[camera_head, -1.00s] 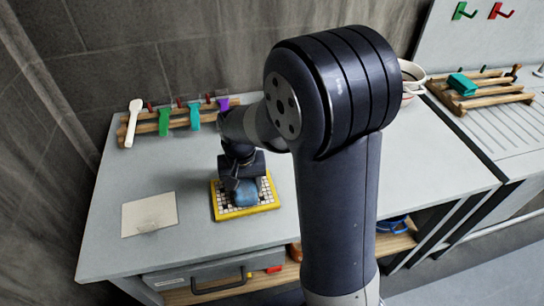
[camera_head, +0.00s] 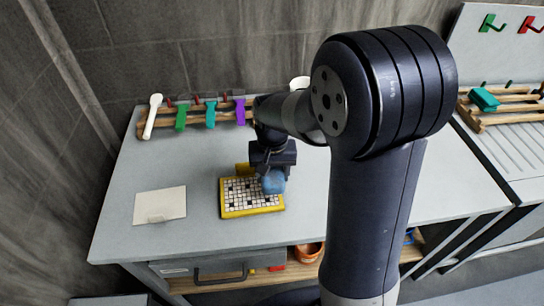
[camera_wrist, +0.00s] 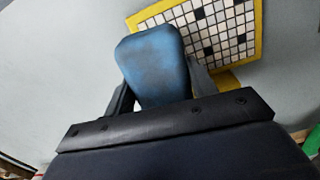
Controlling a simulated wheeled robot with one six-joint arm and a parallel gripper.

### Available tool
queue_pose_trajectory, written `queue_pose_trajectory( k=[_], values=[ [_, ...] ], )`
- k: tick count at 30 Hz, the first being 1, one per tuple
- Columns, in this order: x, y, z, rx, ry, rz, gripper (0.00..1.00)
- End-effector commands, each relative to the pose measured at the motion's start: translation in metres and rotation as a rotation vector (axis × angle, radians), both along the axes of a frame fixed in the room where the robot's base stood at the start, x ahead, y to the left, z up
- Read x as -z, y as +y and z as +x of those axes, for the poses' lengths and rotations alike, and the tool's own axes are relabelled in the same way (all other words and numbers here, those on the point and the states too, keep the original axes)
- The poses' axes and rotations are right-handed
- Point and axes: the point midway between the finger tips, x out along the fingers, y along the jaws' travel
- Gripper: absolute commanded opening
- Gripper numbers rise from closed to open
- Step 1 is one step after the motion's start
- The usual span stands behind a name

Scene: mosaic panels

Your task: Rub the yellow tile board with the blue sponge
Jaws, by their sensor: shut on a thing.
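The yellow tile board (camera_head: 235,212) lies on the grey counter, left of my arm in the head view. Its white and black tiles show inside a yellow frame. It also shows in the wrist view (camera_wrist: 249,58), at the upper right. The blue sponge (camera_head: 274,182) is at the board's upper right part; in the wrist view it (camera_wrist: 155,65) stands out between my fingers with a darker patch on it. My gripper (camera_head: 273,168) is shut on the sponge. I cannot tell whether the sponge touches the tiles.
A pale sheet (camera_head: 160,205) lies on the counter left of the board. A wooden rack (camera_head: 195,120) with colored tools and a white spatula (camera_head: 152,117) stands along the wall. An orange pot (camera_head: 308,252) is below the counter. The counter's left front is clear.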

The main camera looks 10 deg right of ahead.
Motion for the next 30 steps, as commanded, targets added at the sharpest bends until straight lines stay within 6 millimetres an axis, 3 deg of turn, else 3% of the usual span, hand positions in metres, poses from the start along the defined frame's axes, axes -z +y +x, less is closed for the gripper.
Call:
queue_pose_trajectory(
  k=[12, 30],
  values=[
    [-0.039, -0.004, 0.002, -0.001, -0.002, 0.001, 0.36],
    [-0.04, -0.005, 0.002, -0.001, -0.001, 0.0, 0.36]
  ],
)
